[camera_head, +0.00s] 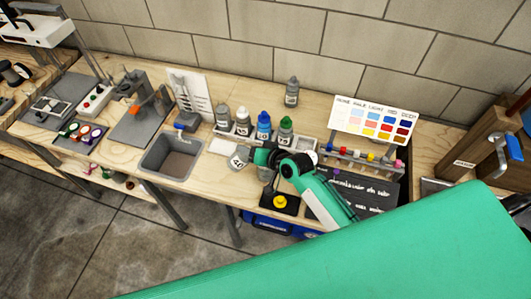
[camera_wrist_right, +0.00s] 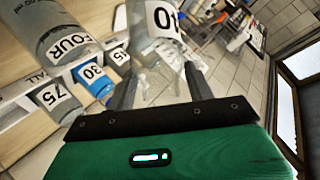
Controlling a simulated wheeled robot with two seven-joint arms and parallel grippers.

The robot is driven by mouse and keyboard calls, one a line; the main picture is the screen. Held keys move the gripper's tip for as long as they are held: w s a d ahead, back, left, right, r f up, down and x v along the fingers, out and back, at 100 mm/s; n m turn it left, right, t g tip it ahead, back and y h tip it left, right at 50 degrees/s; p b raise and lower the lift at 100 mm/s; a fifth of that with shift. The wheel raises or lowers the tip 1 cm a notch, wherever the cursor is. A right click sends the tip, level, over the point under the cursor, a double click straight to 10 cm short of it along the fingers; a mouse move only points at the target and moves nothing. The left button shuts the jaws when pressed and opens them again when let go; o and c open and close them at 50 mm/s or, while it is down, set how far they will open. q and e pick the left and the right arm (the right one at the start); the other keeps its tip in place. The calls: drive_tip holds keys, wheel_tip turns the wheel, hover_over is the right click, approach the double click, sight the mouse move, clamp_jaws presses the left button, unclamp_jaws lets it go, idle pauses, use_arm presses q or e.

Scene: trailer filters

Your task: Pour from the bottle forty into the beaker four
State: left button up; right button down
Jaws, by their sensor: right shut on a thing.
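Bottle forty (camera_head: 238,157) is a grey bottle with a white number label. In the head view it is held tilted at the front edge of the bench, right of the sink. My right gripper (camera_head: 262,157) is shut on it; the right wrist view shows the bottle (camera_wrist_right: 165,22) between the two fingers (camera_wrist_right: 160,88). Beaker four (camera_wrist_right: 62,35) is a clear grey vessel labelled FOUR, at the upper left of the right wrist view, apart from the held bottle. I cannot make it out clearly in the head view. Its contents, and any flow from the bottle, cannot be told. My left gripper is not in view.
Behind the gripper stand a white-labelled bottle (camera_head: 242,122), a blue bottle (camera_head: 264,125) and a green-capped bottle (camera_head: 286,129). A sink (camera_head: 172,158) lies left. A colour chart (camera_head: 376,117) and a dark written board (camera_head: 362,195) are right. A lone grey bottle (camera_head: 292,92) stands near the wall.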

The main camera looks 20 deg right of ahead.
sight(236, 159)
drive_tip(key=shift+w+a+f+n+h+p, duration=0.15)
drive_tip(key=shift+a+n+h+p, duration=0.3)
drive_tip(key=shift+p, duration=0.75)
drive_tip(key=shift+a+f+g+h+p, duration=0.25)
drive_tip(key=shift+a+f+g+p, duration=0.05)
drive_tip(key=shift+a+p, duration=0.05)
drive_tip(key=shift+w+a+f+p, duration=0.1)
drive_tip(key=shift+a+p, duration=0.3)
drive_tip(key=shift+p, duration=0.5)
drive_tip(key=shift+a+f+n+h, duration=0.25)
drive_tip(key=shift+f+h, duration=0.1)
drive_tip(key=shift+h, duration=0.15)
drive_tip(key=shift+a, duration=0.1)
drive_tip(key=shift+w+a+f+n+g+h, duration=0.15)
drive_tip(key=shift+a+f+n+g+h, duration=0.2)
drive_tip(key=shift+a+f+h, duration=0.3)
drive_tip(key=shift+w+a+f+n+g+h, duration=0.1)
drive_tip(key=shift+a+f+n+g+h, duration=0.25)
drive_tip(key=shift+f, duration=0.35)
drive_tip(key=shift+w+a+f+h+b, duration=0.1)
drive_tip(key=shift+a+f+h+b, duration=0.3)
drive_tip(key=shift+a+f+h, duration=0.15)
